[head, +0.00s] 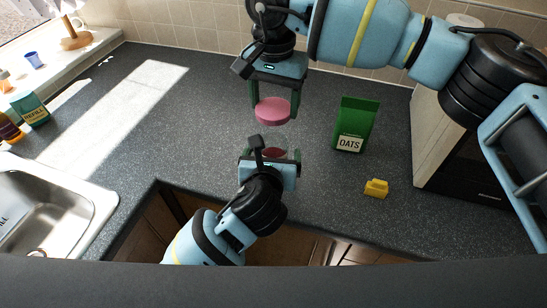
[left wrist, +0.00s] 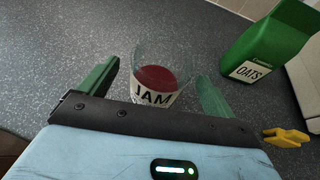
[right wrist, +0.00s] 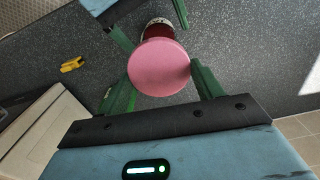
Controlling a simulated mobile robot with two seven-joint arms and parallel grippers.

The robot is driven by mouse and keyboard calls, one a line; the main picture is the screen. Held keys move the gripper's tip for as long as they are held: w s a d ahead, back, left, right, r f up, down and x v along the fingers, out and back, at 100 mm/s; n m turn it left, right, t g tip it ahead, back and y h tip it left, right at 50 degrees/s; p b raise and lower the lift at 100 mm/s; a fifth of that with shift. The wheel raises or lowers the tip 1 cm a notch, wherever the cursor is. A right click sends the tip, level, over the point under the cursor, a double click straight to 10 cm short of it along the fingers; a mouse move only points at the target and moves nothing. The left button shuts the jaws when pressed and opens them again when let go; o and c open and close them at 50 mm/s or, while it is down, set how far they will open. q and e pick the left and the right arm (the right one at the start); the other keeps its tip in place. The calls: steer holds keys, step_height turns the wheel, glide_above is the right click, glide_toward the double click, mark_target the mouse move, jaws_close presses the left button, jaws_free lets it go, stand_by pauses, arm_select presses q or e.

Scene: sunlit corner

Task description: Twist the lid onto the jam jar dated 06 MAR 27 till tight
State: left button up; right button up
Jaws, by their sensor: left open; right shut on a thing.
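The jam jar (left wrist: 163,78) is clear glass with dark red jam and a white label reading JAM; no date is legible. It stands upright on the counter, open at the top. In the head view the jar (head: 278,153) is partly hidden by my left gripper (head: 270,157). That gripper is open, one finger on each side of the jar, with gaps visible in the left wrist view. My right gripper (head: 273,114) is shut on the pink lid (head: 272,110) and holds it above the jar, apart from it. The lid (right wrist: 159,67) covers part of the jar in the right wrist view.
A green OATS bag (head: 356,125) and a yellow block-like object (head: 376,188) are to the right of the jar. The counter left of the jar is clear.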

arm_select(q)
steer(key=shift+x, duration=1.45)
steer(key=shift+c, duration=0.2)
steer(key=c, duration=1.4)
arm_select(e)
steer(key=shift+f, duration=2.5)
steer(key=shift+f, duration=0.9)
steer(key=shift+f, duration=0.55)
arm_select(q)
steer(key=c, duration=0.5)
arm_select(e)
steer(key=m, duration=0.6)
steer(key=shift+s+m, duration=0.1)
steer(key=shift+m, duration=0.3)
